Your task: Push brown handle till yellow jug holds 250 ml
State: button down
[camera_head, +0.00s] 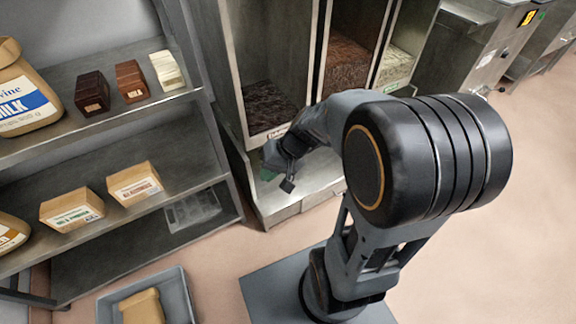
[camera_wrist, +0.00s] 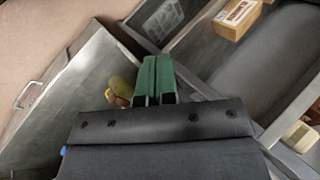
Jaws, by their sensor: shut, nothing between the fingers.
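My gripper (camera_head: 271,158) is low in front of the dispenser's left bay in the head view, partly hidden by my arm. In the wrist view its green fingers (camera_wrist: 156,75) are shut against each other with nothing between them. A small yellowish rounded thing (camera_wrist: 123,87) with a brownish part below it shows just left of the fingers. I cannot tell whether it is the yellow jug or part of a handle, nor whether the fingers touch it. No brown handle or jug can be made out in the head view.
The dispenser has dark (camera_head: 268,105), brown (camera_head: 346,62) and pale (camera_head: 396,66) fillings behind its fronts. A shelf rack (camera_head: 120,122) with small boxes stands close on the left. A grey tray (camera_head: 176,290) with a tan block (camera_head: 143,307) is at bottom left. Floor is clear at right.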

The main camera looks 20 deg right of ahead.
jog(key=w+d+f+m+t+y+b, duration=0.1)
jog(key=w+d+f+m+t+b, duration=0.1)
jog(key=w+d+f+m+t, duration=0.4)
jog(key=w+d+f+m+t+y+b, duration=0.1)
jog(key=w+d+f+m+t+b, duration=0.15)
jog(key=w+f, duration=0.45)
jog(key=s+d+f+m+t+h+b, duration=0.1)
jog(key=d+f+m+t+h+b, duration=0.1)
jog(key=d+f+h, duration=0.4)
jog(key=d+f+m+b, duration=0.1)
jog(key=d+f+m, duration=0.1)
jog(key=d+f, duration=0.2)
notch_tip(320, 180, down, 3)
jog(key=shift+s+d+f+m, duration=0.15)
jog(key=shift+s+d+m, duration=0.1)
jog(key=shift+m, duration=0.1)
jog(key=shift+w, duration=0.1)
jog(key=w+r+b+x, duration=0.1)
jog(key=r+b+x, duration=0.1)
jog(key=x, duration=1.1)
jog(key=shift+w+b, duration=0.2)
jog(key=shift+b, duration=0.7)
jog(key=shift+d, duration=0.1)
